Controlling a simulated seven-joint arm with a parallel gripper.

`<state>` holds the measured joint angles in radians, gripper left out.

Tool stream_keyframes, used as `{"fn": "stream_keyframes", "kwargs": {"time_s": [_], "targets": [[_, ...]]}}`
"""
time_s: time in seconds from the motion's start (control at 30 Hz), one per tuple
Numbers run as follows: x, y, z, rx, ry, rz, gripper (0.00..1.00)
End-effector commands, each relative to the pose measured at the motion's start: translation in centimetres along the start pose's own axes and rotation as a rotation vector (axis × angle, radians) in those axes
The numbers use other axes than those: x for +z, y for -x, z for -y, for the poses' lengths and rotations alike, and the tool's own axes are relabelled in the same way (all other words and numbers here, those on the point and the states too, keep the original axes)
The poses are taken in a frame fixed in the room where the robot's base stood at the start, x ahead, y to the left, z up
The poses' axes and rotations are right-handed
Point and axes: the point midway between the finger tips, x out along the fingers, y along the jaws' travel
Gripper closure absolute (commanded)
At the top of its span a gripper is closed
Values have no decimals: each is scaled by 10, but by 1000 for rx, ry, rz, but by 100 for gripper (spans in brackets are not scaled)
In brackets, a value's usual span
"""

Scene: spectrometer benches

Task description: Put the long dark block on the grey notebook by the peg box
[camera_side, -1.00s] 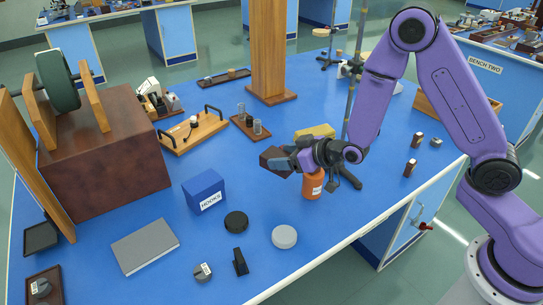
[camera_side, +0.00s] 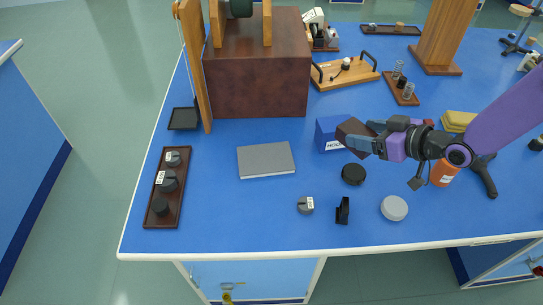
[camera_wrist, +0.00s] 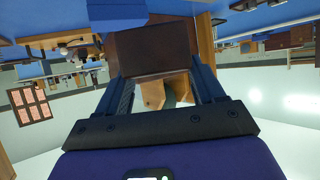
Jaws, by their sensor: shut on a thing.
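My gripper (camera_side: 368,141) is shut on a long dark brown block (camera_side: 351,134) and holds it above the bench. In the side view, the block overlaps the right part of a blue box labelled HOOKS (camera_side: 328,132). In the wrist view, the block (camera_wrist: 155,48) spans between my two fingers (camera_wrist: 160,82). The grey notebook (camera_side: 266,160) lies flat on the blue bench, to the left of my gripper, with nothing on it. No box marked as a peg box is readable; the blue box stands right of the notebook.
A black disc (camera_side: 353,174), a grey weight (camera_side: 306,205), a small black stand (camera_side: 343,211) and a white lid (camera_side: 394,208) lie toward the front edge. An orange bottle (camera_side: 444,173) stands under my arm. A weight tray (camera_side: 168,188) is left; a big brown box (camera_side: 257,78) stands behind the notebook.

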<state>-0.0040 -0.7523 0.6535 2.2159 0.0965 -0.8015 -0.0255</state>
Motion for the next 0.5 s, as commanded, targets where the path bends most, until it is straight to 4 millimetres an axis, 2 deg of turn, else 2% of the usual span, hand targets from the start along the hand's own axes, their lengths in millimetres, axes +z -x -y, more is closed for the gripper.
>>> {"fn": "stream_keyframes", "kwargs": {"time_s": [0.03,0.2,0.33,0.5], "targets": [[-8,-9,22,-32,18,-4,65],[-24,-26,74,-108,63,-4,65],[-30,-32,97,-140,82,-3,65],[-33,-41,108,-154,90,-1,65]]}}
